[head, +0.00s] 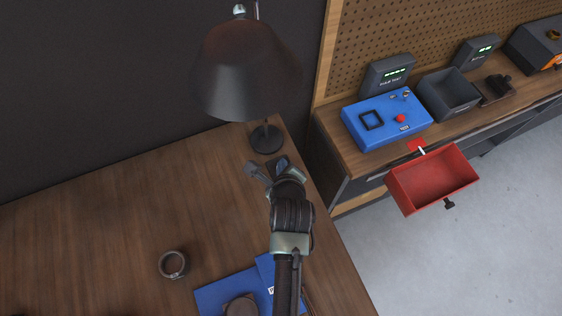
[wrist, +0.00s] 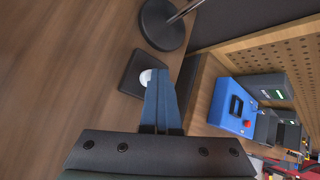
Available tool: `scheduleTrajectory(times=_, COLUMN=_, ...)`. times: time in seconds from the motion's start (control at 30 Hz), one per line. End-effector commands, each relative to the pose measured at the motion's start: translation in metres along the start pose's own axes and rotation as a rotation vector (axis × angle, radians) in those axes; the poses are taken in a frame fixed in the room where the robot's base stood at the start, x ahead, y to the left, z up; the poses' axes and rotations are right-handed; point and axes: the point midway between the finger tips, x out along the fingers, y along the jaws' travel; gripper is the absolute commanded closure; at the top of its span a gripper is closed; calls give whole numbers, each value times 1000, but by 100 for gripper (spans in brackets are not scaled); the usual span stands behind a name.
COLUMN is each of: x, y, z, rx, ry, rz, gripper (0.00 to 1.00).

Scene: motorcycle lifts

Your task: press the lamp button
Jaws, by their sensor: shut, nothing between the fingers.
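The black desk lamp has a wide shade (head: 245,70) and a round base (head: 266,139) at the right end of the wooden bench. In the wrist view, the lamp base (wrist: 160,25) lies just beyond a dark square pad (wrist: 130,78) with a round white button (wrist: 145,77). My gripper (wrist: 156,73) is shut and empty, its blue fingers overlapping the button's right side. I cannot tell whether the fingertips touch it. In the head view, my arm reaches up to the lamp base and its end hides most of the pad and button.
To the right, another counter carries a blue box (head: 385,118) with a red button and a grey bin (head: 448,93). A red drawer (head: 432,180) stands out below.

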Motion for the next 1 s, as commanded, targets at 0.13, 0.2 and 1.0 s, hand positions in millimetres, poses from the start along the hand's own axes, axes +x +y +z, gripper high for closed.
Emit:
scheduleTrajectory(times=0.13, x=-1, y=2, z=-2, rx=1, ry=7, rz=6, gripper=100)
scheduleTrajectory(times=0.2, x=-1, y=2, z=-2, rx=1, ry=6, rz=6, gripper=100)
scheduleTrajectory(times=1.0, x=-43, y=-31, z=30, rx=1, ry=1, rz=1, gripper=100)
